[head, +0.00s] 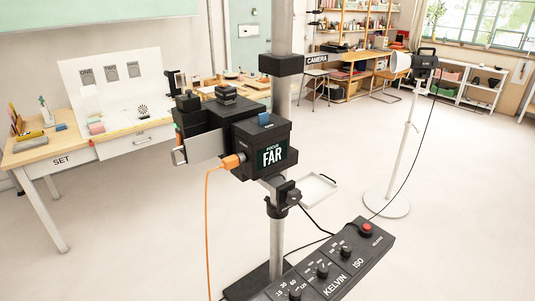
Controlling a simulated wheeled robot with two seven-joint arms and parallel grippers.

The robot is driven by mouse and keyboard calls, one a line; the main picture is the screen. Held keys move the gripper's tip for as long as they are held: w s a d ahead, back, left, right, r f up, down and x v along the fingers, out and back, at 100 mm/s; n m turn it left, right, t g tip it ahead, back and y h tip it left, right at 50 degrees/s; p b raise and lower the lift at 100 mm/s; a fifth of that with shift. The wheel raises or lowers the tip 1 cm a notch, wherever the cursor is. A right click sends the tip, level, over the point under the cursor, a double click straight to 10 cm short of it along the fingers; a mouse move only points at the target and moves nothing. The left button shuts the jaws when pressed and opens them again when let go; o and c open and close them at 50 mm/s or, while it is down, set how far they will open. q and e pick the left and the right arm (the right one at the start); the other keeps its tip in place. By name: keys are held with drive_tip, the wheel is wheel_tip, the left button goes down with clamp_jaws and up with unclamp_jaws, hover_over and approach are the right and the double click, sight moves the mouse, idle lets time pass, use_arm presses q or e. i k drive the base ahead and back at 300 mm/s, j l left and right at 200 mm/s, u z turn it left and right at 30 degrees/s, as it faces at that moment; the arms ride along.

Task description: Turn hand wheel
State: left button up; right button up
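I cannot make out a clear hand wheel in the head view. A black clamp with a knob-like part (291,198) sits on the grey column (278,240), below the camera; I cannot tell whether it is the hand wheel. The black boxy camera (203,132) is mounted on the column, with a screen reading "FOCUS FAR" (272,156) and an orange cable (207,220) plugged into it. Neither of my grippers is in view.
A black control panel (330,268) with several knobs and a red button (366,229) is at the bottom. A wooden table marked SET (40,160) stands left. A lamp stand (400,150) stands right. Shelves line the back. The pale floor between is mostly clear.

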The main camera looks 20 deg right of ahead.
sight(294, 196)
drive_tip(key=i+z, duration=0.4)
drive_tip(key=i+j+z, duration=0.1)
drive_tip(key=i+z, duration=0.25)
